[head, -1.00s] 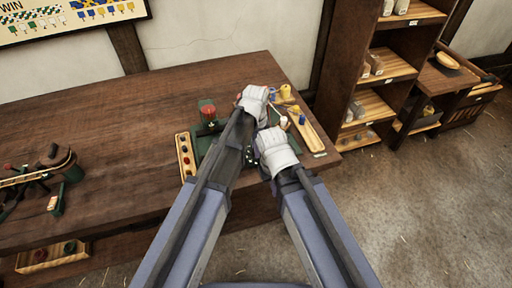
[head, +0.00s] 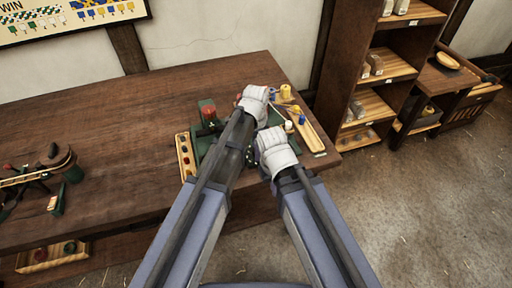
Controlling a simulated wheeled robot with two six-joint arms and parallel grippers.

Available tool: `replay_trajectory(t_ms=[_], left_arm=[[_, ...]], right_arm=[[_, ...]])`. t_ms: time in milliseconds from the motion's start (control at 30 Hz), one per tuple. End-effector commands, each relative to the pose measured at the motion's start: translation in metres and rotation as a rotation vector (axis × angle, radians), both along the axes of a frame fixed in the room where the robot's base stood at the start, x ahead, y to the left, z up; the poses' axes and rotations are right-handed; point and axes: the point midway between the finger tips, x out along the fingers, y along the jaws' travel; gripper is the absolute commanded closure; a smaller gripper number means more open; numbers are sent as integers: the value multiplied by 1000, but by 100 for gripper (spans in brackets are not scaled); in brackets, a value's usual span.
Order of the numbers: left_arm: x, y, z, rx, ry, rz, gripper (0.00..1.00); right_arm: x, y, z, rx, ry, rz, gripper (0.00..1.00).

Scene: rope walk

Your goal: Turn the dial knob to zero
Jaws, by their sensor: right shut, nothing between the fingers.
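A dark green device (head: 203,143) stands near the right end of the wooden table. A red-topped part (head: 207,107) rises at its back left. I cannot make out a dial knob or its zero mark; my arms and grippers cover much of the device. My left gripper (head: 255,100) is over the back of the device; its fingers are hidden, so its opening cannot be told. My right gripper (head: 275,149) is lower, over the device's right side, shut and empty. I cannot tell whether either touches the device.
A wooden tray of coloured pieces (head: 184,157) lies left of the device. Tools (head: 45,175) lie at far left. The table's (head: 110,120) middle is clear.

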Motion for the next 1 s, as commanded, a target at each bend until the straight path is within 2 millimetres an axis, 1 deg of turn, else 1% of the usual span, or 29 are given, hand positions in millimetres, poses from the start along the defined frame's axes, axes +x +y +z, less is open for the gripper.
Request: replay_trajectory(t_ms=[267, 433, 567, 900, 1000], left_arm=[[0, 0, 2, 0, 0, 0, 31], [0, 0, 11, 0, 0, 0, 31], [0, 0, 25, 0, 0, 0, 31], [1, 0, 69, 0, 0, 0, 31], [1, 0, 77, 0, 0, 0, 31]], right_arm=[[0, 0, 2, 0, 0, 0, 100], [0, 0, 11, 0, 0, 0, 100], [0, 0, 25, 0, 0, 0, 100], [0, 0, 69, 0, 0, 0, 100], [0, 0, 77, 0, 0, 0, 100]])
